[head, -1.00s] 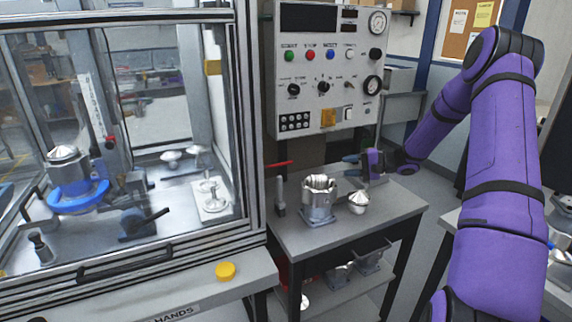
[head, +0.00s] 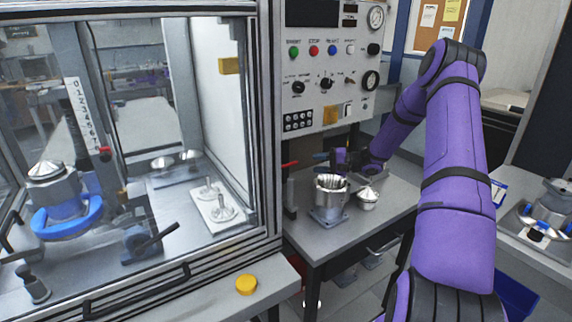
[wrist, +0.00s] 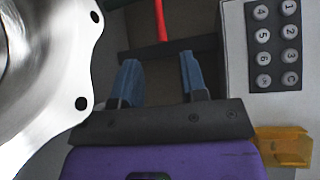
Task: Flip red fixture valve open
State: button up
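The red valve handle (head: 290,164) sits on top of a grey upright fixture (head: 290,196) at the left edge of the small table. In the wrist view the red handle (wrist: 161,20) shows as a red bar above the fingertips, its far end cut off by the frame. My gripper (head: 323,156) is just right of the handle in the head view. In the wrist view my gripper (wrist: 160,72) has its two blue fingers apart with nothing between them. The handle lies past the tips and does not appear to touch them.
A machined metal housing (head: 331,200) and a smaller domed part (head: 368,198) stand on the table (head: 330,242) below my gripper. The housing fills the wrist view's left side (wrist: 40,75). A control panel (head: 330,75) rises behind. A glazed cabinet (head: 262,130) stands left.

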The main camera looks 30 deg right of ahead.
aim_at(292, 164)
jog(key=x, duration=1)
jog(key=shift+s, duration=0.1)
grip_shut()
